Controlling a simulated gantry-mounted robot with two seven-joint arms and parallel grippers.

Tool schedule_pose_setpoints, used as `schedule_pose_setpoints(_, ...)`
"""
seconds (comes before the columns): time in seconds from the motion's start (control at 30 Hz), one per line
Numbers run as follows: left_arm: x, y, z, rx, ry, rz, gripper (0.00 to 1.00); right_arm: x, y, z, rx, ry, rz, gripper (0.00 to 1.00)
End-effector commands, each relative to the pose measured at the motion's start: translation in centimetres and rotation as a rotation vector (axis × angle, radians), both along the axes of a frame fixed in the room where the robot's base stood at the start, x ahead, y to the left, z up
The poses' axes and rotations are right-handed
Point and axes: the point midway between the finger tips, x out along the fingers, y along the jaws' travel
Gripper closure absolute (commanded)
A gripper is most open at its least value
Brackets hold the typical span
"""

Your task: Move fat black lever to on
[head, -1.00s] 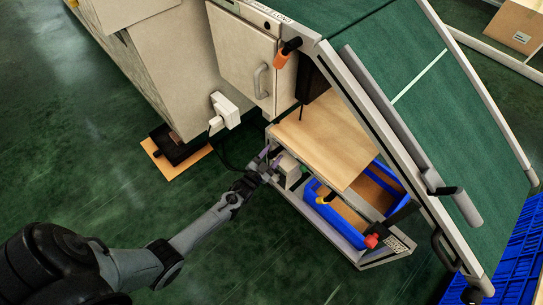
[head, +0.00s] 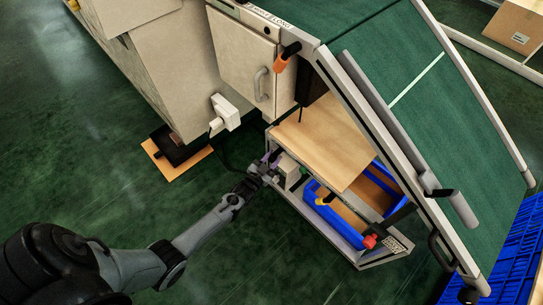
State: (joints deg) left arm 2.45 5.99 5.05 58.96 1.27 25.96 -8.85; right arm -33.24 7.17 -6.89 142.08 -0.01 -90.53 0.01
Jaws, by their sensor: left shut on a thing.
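My left gripper (head: 271,162) reaches in from the left to the lower frame of the machine. It is at the left side of a small beige box (head: 288,169), under the left corner of the wooden board. Its purplish fingers are shut on a small part there. This part is probably the fat black lever, but the fingers hide it and I cannot make out its position. My right gripper is not in view.
A wooden board (head: 325,142) overhangs a blue bin (head: 340,222) to the right. An orange-tipped black handle (head: 284,57) and a cabinet door (head: 242,58) are above. A white plug box (head: 225,111) with a cable is close. Green floor is open below left.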

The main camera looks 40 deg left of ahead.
Motion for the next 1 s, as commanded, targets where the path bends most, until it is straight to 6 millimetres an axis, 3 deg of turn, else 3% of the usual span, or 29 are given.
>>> schedule_pose_setpoints(0.6,-0.2,-2.4,0.3,-0.525,0.051,0.000,0.96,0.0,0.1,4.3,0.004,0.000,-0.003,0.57)
schedule_pose_setpoints(1.0,-0.3,-3.1,0.4,-0.700,0.068,0.000,0.96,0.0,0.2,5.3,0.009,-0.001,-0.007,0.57)
